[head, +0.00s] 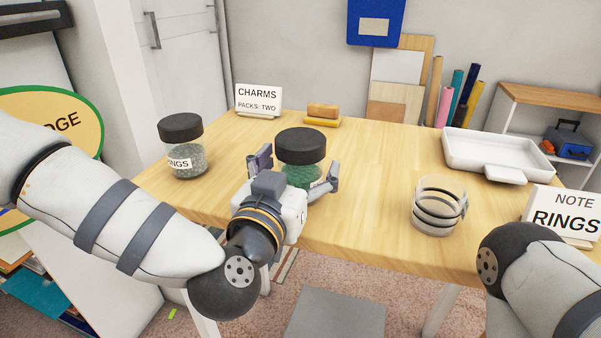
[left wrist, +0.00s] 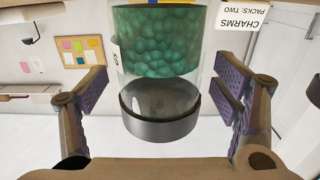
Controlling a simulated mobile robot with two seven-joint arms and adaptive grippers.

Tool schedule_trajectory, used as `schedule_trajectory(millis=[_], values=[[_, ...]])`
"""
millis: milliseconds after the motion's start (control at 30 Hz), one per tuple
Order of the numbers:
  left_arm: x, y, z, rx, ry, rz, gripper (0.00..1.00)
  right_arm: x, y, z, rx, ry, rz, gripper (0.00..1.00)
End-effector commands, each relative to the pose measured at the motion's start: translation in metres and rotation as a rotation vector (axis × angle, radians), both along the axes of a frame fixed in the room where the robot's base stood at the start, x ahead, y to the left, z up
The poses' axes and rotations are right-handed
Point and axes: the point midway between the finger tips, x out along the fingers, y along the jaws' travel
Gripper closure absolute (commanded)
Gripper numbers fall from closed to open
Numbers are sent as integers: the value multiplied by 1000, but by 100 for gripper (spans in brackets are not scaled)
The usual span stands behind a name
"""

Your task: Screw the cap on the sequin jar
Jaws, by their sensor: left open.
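A clear jar of green pieces (head: 303,176) stands upright on the table with a black cap (head: 299,143) level on its top. Its white label is mostly hidden, so I cannot read its name. My left gripper (head: 297,166) is open, one finger on each side of this jar. In the left wrist view the jar appears upside down, with the green contents (left wrist: 157,42) above and the black cap (left wrist: 160,127) below. Gaps show between the cap and both fingers of the left gripper (left wrist: 165,95). How tightly the cap sits is unclear. My right gripper is out of view.
A second black-capped jar (head: 187,160), its label ending "INGS", stands left. A clear banded glass (head: 436,212), white tray (head: 486,151) and RINGS sign (head: 565,215) are right. A CHARMS sign (head: 258,99) and yellow blocks (head: 322,122) stand behind. Bare wood (head: 375,190) separates jar and glass.

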Motion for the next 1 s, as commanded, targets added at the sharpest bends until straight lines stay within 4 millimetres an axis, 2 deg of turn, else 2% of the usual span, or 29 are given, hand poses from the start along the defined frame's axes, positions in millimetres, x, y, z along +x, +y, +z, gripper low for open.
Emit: schedule_trajectory(millis=[133,433,467,700,1000], values=[[10,-4,1,-1,-1,-1,18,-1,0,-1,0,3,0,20],[11,-4,1,0,-1,-1,18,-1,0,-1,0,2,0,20],[11,-4,1,0,-1,-1,23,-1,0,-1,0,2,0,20],[11,-4,1,0,-1,-1,77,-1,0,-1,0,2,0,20],[11,-3,5,-1,-4,-1,78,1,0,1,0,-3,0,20]])
